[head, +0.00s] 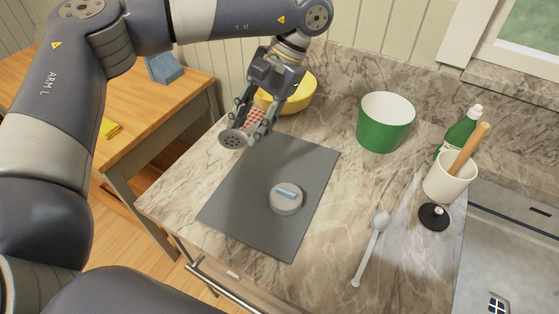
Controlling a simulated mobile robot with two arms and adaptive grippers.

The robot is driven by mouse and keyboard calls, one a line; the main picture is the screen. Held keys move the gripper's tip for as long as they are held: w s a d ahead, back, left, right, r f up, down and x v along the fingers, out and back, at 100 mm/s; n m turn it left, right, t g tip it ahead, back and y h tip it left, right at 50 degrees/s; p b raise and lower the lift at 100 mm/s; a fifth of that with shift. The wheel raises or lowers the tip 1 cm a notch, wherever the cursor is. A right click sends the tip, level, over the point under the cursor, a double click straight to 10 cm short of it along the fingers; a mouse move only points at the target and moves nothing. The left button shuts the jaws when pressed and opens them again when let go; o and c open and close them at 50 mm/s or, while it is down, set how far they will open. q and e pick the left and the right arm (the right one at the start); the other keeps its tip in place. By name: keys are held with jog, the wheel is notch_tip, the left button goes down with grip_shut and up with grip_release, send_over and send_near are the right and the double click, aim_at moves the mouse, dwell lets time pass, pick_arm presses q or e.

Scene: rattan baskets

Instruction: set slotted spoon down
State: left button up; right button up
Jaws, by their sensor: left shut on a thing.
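The slotted spoon (233,139) shows as a round grey head with small holes, just below my left gripper (252,126). My left gripper is shut on it; its handle is mostly hidden by the fingers. The spoon appears over the far left edge of the dark grey mat (250,220). I cannot tell whether it touches the counter. My right gripper is not in view.
A round grey object with a blue bar (286,199) lies on the mat. A yellow bowl (301,97) stands behind the gripper. A green pot (386,123), a pale spoon (368,250) and a white utensil crock (449,182) are to the right. The marble counter (335,245) has free room.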

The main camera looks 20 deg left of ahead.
pick_arm(q)
jog(key=f, duration=0.6)
jog(key=f+p, duration=0.1)
jog(key=f, duration=0.1)
jog(key=shift+s+f, duration=0.35)
jog(key=shift+f, duration=0.4)
jog(key=shift+f+b, duration=0.3)
jog(key=o, duration=1)
jog(key=shift+r, duration=0.1)
jog(key=shift+w+r, duration=0.1)
jog(key=shift+r, duration=0.2)
jog(key=v, duration=1.1)
jog(key=shift+d+r+b, duration=0.2)
jog(key=shift+r+b, duration=0.1)
jog(key=shift+b, duration=0.1)
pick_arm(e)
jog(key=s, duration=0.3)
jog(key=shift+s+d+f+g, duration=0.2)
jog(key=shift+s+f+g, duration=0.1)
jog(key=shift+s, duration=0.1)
pick_arm(q)
jog(key=shift+w, duration=0.1)
